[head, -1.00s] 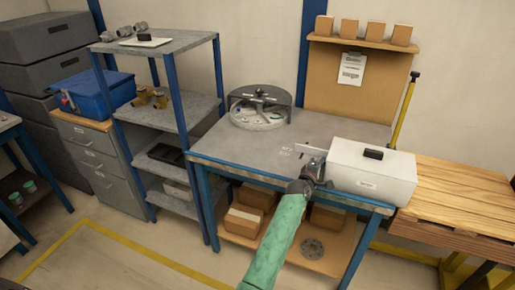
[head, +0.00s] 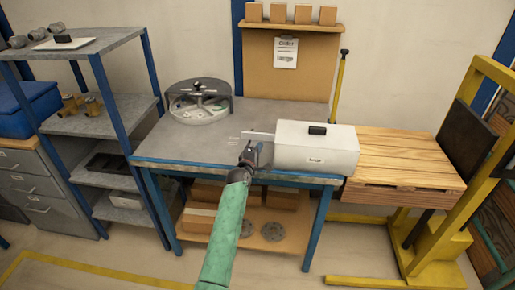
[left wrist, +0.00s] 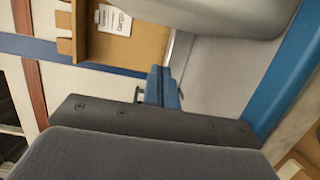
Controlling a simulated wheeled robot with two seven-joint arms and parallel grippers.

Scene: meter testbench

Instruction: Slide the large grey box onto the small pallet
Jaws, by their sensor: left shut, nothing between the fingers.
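The large grey box (head: 316,158), pale with a black handle on its lid and a small front label, stands upright at the right end of the workbench. Its right end is at the bench edge, close against the small pallet (head: 400,150), a bare wooden platform. I cannot tell whether they touch. My left gripper (head: 256,152) is shut and empty at the box's left end, low over the bench; contact is unclear. In the left wrist view the blue fingers (left wrist: 163,88) are together, with the box (left wrist: 200,14) above them. My right gripper is not in view.
The workbench (head: 190,145) has a round grey fixture (head: 200,102) at its back left; its middle is clear. The pallet rests on a yellow lifting frame (head: 450,245). A shelf unit (head: 100,125) stands left. A yellow post (head: 339,85) rises behind the box.

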